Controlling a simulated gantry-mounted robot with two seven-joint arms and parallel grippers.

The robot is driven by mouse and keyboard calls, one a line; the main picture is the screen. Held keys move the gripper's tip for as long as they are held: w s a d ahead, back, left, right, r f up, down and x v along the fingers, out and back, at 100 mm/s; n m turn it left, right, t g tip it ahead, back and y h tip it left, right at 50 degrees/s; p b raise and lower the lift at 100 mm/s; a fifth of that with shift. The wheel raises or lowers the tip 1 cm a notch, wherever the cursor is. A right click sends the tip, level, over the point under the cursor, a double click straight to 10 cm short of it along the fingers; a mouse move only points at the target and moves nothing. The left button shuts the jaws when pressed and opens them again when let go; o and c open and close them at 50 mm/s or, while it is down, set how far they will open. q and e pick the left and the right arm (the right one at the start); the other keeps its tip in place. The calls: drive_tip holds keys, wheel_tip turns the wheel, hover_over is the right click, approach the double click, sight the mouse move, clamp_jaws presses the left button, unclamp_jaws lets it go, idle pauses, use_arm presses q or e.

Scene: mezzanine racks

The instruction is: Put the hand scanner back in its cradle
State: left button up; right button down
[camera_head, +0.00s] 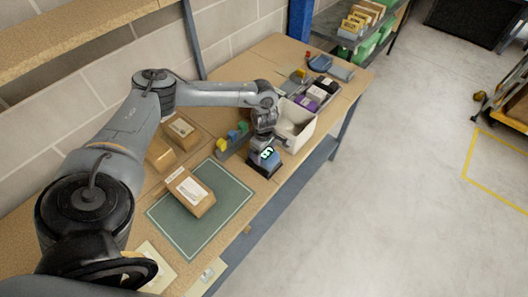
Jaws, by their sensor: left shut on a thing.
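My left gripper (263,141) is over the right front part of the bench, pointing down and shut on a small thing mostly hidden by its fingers. I take this thing to be the hand scanner, but its shape does not show clearly. Directly below is a dark device with a lit pale-green display (267,154), on a dark base near the bench's front edge. I cannot tell whether this is the cradle, or whether the held thing touches it. My right gripper is not in view.
A white bin (297,128) stands close to the right of the gripper. Behind the gripper is a grey holder with yellow, green and blue items (232,140). A carton (190,190) lies on the green mat (222,217). More cartons (181,130) stand near the wall.

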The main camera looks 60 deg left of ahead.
use_arm(q)
drive_tip(key=o, duration=1.2)
drive_tip(key=shift+r, duration=0.1)
